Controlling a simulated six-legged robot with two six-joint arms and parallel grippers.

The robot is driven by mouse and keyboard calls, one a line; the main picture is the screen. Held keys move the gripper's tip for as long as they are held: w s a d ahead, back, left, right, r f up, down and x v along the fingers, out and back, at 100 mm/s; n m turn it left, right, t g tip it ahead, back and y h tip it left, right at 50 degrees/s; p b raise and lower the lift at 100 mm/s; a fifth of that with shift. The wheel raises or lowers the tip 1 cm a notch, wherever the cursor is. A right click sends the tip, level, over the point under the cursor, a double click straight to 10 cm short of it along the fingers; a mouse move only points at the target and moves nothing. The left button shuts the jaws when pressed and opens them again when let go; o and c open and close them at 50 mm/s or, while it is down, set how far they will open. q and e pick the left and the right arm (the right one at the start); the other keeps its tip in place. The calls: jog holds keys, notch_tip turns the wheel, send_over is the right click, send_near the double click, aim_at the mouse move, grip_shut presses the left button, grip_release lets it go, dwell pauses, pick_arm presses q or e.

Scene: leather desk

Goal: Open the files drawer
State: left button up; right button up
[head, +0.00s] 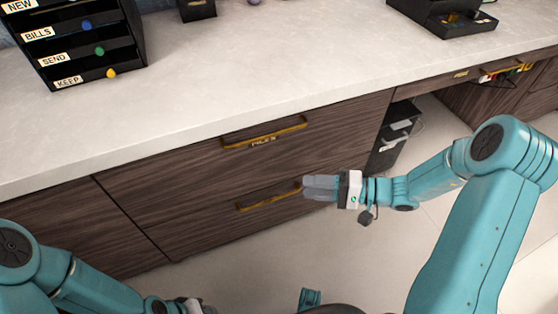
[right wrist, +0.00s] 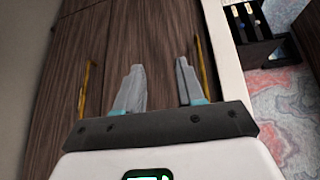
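The files drawer (head: 330,130) is the upper dark wood drawer under the pale counter, and it looks shut. Its brass bar handle (head: 264,132) has a label reading FILES just below it; this handle also shows in the right wrist view (right wrist: 205,72), right of the fingers. My right gripper (head: 306,187) is in front of the cabinet, below and right of that handle, by the right end of the lower drawer's handle. In the right wrist view its fingers (right wrist: 160,85) are apart with nothing between them. My left gripper (head: 197,306) is mostly cut off at the bottom edge.
The lower drawer's brass handle (head: 268,197) is close to my right gripper and shows in the right wrist view (right wrist: 85,88). A black labelled organizer (head: 88,42) stands on the counter (head: 230,70). A black computer tower (head: 390,137) stands right of the drawers. The floor in front is mostly clear.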

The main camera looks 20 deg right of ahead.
jog(key=w+d+r+t+b, duration=0.2)
jog(key=w+d+r+t, duration=0.1)
jog(key=d+t, duration=0.25)
pick_arm(q)
jog(key=f, duration=0.1)
jog(key=f+b, duration=0.1)
jog(key=f, duration=0.1)
jog(key=w+f, duration=0.1)
jog(key=f, duration=0.1)
jog(key=shift+f, duration=0.15)
pick_arm(e)
notch_tip(320, 180, up, 2)
send_over(274, 138)
jog(key=s+a, duration=0.2)
jog(key=s, duration=0.3)
jog(key=shift+w+d+r+g, duration=0.15)
jog(key=shift+g, duration=0.1)
grip_shut()
